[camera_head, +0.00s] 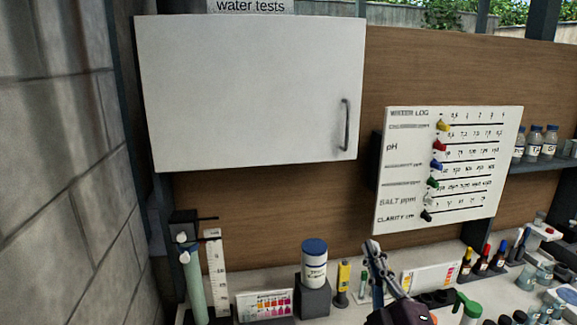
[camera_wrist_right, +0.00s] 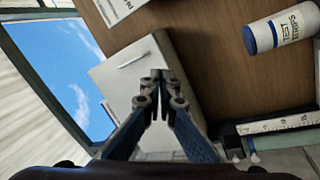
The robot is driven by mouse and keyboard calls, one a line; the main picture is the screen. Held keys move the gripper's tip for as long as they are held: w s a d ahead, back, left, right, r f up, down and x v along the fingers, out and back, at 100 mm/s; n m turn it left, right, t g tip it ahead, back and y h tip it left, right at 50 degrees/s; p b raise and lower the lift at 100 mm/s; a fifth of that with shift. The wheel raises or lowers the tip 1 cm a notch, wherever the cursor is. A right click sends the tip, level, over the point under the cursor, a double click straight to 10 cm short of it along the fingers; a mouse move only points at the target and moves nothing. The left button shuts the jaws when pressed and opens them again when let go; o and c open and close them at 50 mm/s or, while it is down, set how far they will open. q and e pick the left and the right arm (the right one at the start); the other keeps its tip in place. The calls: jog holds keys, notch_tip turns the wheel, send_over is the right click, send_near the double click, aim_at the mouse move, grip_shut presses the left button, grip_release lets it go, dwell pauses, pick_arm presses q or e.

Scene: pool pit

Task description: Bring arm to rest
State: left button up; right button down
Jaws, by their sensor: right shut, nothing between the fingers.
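My right gripper (camera_head: 372,250) is shut and empty, raised over the counter in front of the wooden back panel. In the right wrist view its two blue-grey fingers meet at the tips (camera_wrist_right: 160,78), with nothing between them. Its fingertips are to the right of a white jar with a blue lid (camera_head: 314,262) and a yellow bottle (camera_head: 342,280) in the head view. The lower part of the gripper hides some of the counter behind it. My left gripper is not in view.
A closed white cabinet (camera_head: 240,90) hangs above the counter. A log board (camera_head: 445,165) with coloured sliders is on the panel at the right. Test charts (camera_head: 264,304), dark-based bottles and jars crowd the counter. A block wall (camera_head: 60,190) stands at the left.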

jog(key=s+d+f+m+g+h, duration=0.1)
jog(key=s+d+f+m+g, duration=0.15)
jog(key=f, duration=0.55)
jog(key=s+d+f+m+g+h, duration=0.1)
jog(key=s+d+f+m+g, duration=0.2)
jog(key=f, duration=0.5)
jog(key=s+d+f+m+g+h, duration=0.1)
jog(key=s+f+m+g, duration=0.25)
jog(key=f, duration=0.45)
jog(key=s+a+f+m+g+y, duration=0.1)
jog(key=s+f+g, duration=0.4)
jog(key=s, duration=0.6)
jog(key=s+a+f+g+y, duration=0.1)
jog(key=s+f+g, duration=0.3)
jog(key=s+f, duration=0.5)
notch_tip(320, 180, down, 29)
jog(key=s+g+b, duration=0.1)
jog(key=s+b, duration=0.1)
jog(key=b, duration=0.3)
jog(key=s+d+f+b, duration=0.1)
jog(key=s+f+b, duration=0.1)
jog(key=s+f, duration=0.7)
jog(key=s+d+f+g+b, duration=0.1)
jog(key=s+d+f+b, duration=0.1)
jog(key=s+f, duration=0.6)
notch_tip(320, 180, down, 5)
jog(key=shift+s+r+b, duration=0.2)
jog(key=shift+s+b, duration=0.2)
jog(key=shift+b, duration=0.1)
